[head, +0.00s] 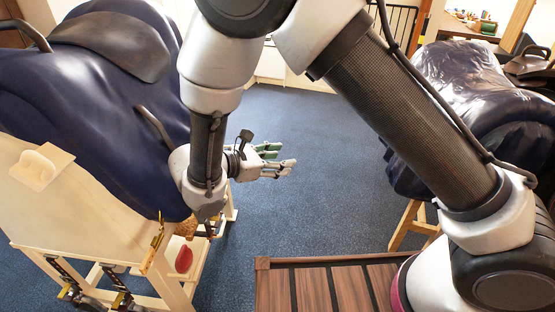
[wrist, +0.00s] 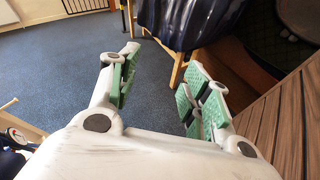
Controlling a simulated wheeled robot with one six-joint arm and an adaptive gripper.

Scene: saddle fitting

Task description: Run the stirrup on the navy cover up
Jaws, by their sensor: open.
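The navy cover (head: 95,115) lies over a pale wooden stand at the left of the head view, with dark curved handle-like parts on it. I cannot make out a stirrup for certain; a brass-coloured piece (head: 153,247) hangs at the cover's lower right edge. My gripper (head: 279,159) is over the blue floor, to the right of the navy cover and apart from it. In the wrist view, its green-padded fingers (wrist: 163,88) are spread with nothing between them.
A second, glossy dark cover (head: 475,95) rests on a wooden stand at the right. A slatted wooden deck (head: 330,287) is at the bottom centre. A pale shelf below the navy cover holds a red item (head: 184,259). Blue carpet (head: 310,200) lies clear between the stands.

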